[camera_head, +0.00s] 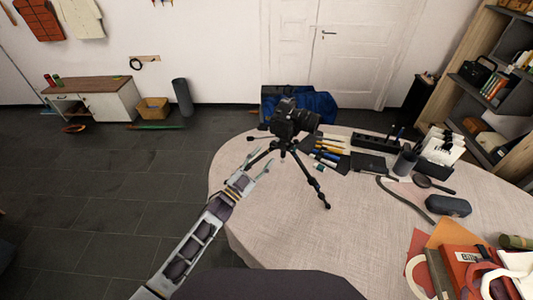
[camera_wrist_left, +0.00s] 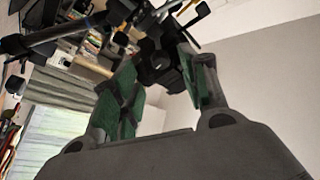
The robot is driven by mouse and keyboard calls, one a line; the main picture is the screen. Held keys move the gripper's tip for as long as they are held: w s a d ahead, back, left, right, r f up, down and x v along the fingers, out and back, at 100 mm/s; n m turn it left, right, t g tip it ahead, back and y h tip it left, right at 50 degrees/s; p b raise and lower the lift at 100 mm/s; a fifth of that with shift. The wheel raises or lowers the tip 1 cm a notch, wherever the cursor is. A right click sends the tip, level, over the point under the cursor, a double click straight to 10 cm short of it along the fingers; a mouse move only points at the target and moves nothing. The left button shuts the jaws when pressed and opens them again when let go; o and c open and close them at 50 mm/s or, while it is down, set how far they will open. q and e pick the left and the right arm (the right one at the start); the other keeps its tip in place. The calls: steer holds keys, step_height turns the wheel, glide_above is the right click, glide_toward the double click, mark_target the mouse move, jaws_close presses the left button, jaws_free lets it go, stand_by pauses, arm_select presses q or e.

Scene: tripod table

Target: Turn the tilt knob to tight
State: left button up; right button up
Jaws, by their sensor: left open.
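A black camera (camera_head: 291,118) sits on a small black tripod (camera_head: 286,146) that stands on the round table near its left edge. A thin dark handle (camera_head: 255,138) sticks out to the left of the tripod head; I cannot tell for sure whether it is the tilt knob. My left gripper (camera_head: 257,162) is open just in front and to the left of the tripod. In the left wrist view its green-padded fingers (camera_wrist_left: 162,78) stand apart, with dark tripod parts (camera_wrist_left: 154,62) showing beyond and between them. I see no clear contact. My right gripper does not show.
The cloth-covered table (camera_head: 270,225) is clear in front of the tripod. Pens and tools (camera_head: 329,152) lie just right of it. A black organizer (camera_head: 375,142), a dark cup (camera_head: 405,162), a dark case (camera_head: 448,205) and books (camera_head: 468,270) fill the right side.

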arm_select(q)
steer(key=v, duration=0.6)
steer(key=shift+s+a, duration=0.15)
steer(key=shift+s, duration=0.05)
steer(key=shift+f, duration=0.1)
stand_by(0.5)
